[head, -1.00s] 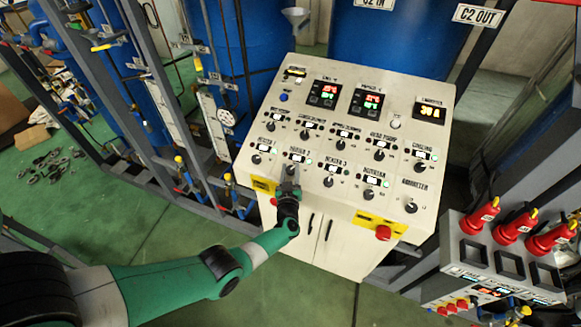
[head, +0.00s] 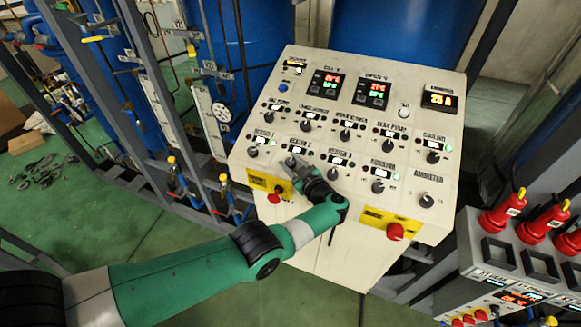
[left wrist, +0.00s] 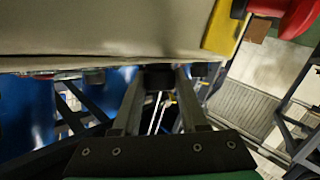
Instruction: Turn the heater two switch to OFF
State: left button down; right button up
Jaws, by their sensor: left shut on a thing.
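The pale control panel (head: 340,60) stands in the middle of the head view. The heater two switch is a small dark knob in its lower row under the HEATER 2 label (head: 301,146); in the head view my gripper mostly hides it. My left gripper (head: 292,163) is at this knob, with its arm reaching in from the lower left. In the left wrist view the fingers (left wrist: 158,92) are shut around the sides of a dark knob (left wrist: 158,74) at the panel face. The knob's pointer direction cannot be read. My right gripper is not in view.
The heater 1 knob (head: 252,152) and heater 3 knob (head: 333,173) flank the gripper closely. Red buttons (head: 395,231) on yellow plates sit along the panel's front edge. Red plugs (head: 502,213) stand on a grey box at right.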

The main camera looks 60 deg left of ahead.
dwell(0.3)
pick_arm(q)
jog(key=shift+c, duration=2.2)
grip_release()
jog(key=shift+d+r, duration=0.1)
jog(key=shift+d, duration=0.1)
jog(key=d+r+p, duration=0.1)
jog(key=d+p, duration=0.1)
jog(key=d, duration=0.9)
jog(key=shift+w+r, duration=0.3)
